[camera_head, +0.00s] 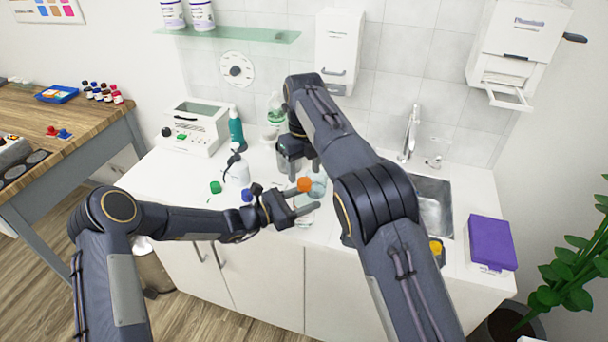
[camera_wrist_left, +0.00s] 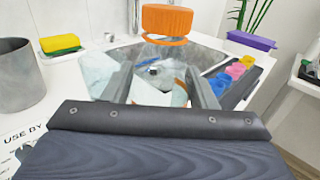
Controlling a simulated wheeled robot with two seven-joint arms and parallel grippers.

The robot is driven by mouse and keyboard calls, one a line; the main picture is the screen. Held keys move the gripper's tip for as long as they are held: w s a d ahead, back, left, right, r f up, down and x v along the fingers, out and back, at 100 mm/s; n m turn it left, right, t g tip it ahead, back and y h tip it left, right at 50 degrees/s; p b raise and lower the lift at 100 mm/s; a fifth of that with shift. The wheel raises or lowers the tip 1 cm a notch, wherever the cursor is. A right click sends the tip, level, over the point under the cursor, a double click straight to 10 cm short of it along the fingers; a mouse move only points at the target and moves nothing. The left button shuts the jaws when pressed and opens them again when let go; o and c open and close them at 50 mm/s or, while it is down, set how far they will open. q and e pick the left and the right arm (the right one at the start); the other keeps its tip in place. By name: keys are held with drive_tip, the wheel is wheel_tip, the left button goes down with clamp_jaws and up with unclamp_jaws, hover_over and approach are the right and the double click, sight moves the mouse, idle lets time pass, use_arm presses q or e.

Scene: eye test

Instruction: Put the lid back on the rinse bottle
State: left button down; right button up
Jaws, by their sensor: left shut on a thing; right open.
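The orange lid (camera_head: 304,184) shows just above my left fingertips, and also at the top of the left wrist view (camera_wrist_left: 167,22). My left gripper (camera_head: 303,199) is shut on a clear body that I take for the rinse bottle (camera_wrist_left: 152,88), which shows between the fingers in the left wrist view (camera_wrist_left: 158,80). The lid is above this body; I cannot tell whether it is seated. My right gripper (camera_head: 303,172) is open and points down, close above the lid. The arm partly hides the space behind it.
A metal cup (camera_wrist_left: 15,75) stands close by. A green cap (camera_head: 215,187), a blue cap (camera_head: 247,195) and a white bottle (camera_head: 238,172) are left of the grippers. The sink (camera_head: 434,210) and purple box (camera_head: 492,242) are to the right. The counter's left front is clear.

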drive_tip(key=shift+r, duration=0.95)
drive_tip(key=shift+c, duration=0.3)
